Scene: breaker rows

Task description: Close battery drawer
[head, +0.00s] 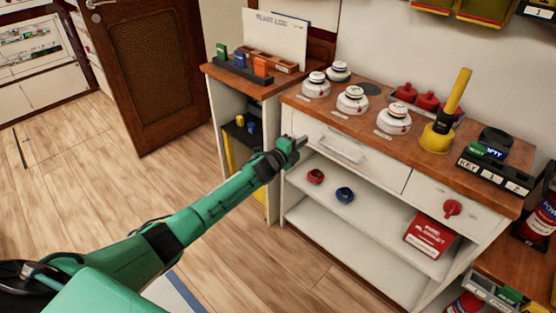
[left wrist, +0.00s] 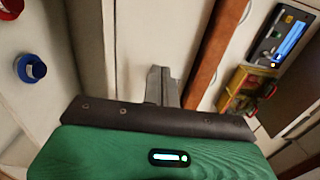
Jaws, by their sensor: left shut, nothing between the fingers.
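A white drawer front (head: 385,168) with a pale bar handle (head: 343,148) is under the wooden counter. A second white drawer front (head: 430,190) with a red knob (head: 452,208) is to its right. I cannot read a battery label on either, and both look about flush with the cabinet. My left gripper (head: 297,144) is at the left end of the wider drawer front, short of its handle; whether it touches the front is unclear. Its fingers are shut and empty in the left wrist view (left wrist: 163,86). My right gripper is out of view.
White domed detectors (head: 352,100) and a yellow-handled tool (head: 446,115) stand on the counter (head: 380,133). Red (head: 315,176) and blue (head: 345,194) rings and a red fire blanket box (head: 430,235) sit on the shelf below.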

